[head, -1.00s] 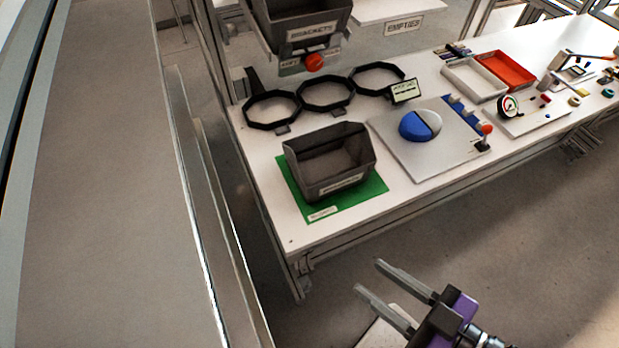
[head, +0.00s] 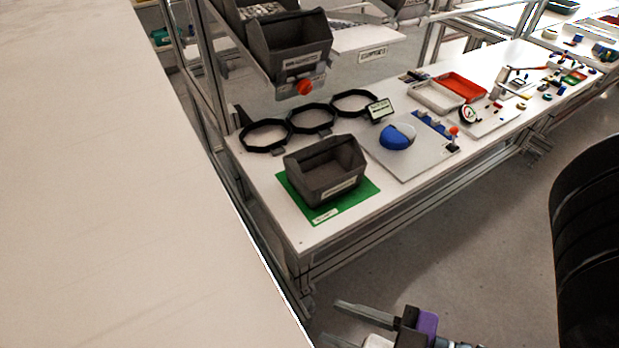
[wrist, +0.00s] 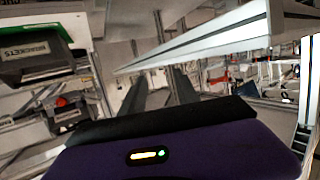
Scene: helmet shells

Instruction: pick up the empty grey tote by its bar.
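The empty grey tote (head: 325,172) sits upright on a green mat (head: 352,201) near the left end of the white bench. A bar runs along its upper side, and its inside looks bare. My gripper (head: 345,322) is low in front of the bench, well apart from the tote. Its two fingers are spread with nothing between them. In the wrist view, my gripper's fingers (wrist: 158,92) point ahead, apart, and a grey tote with a label (wrist: 35,45) shows at the upper left.
A brackets bin (head: 290,45) hangs above the bench with a red knob (head: 305,87). Black rings (head: 312,118) stand behind the tote. A grey plate with a blue dome (head: 397,136) lies right of it. A black rounded object (head: 590,235) stands at the right. Floor before the bench is clear.

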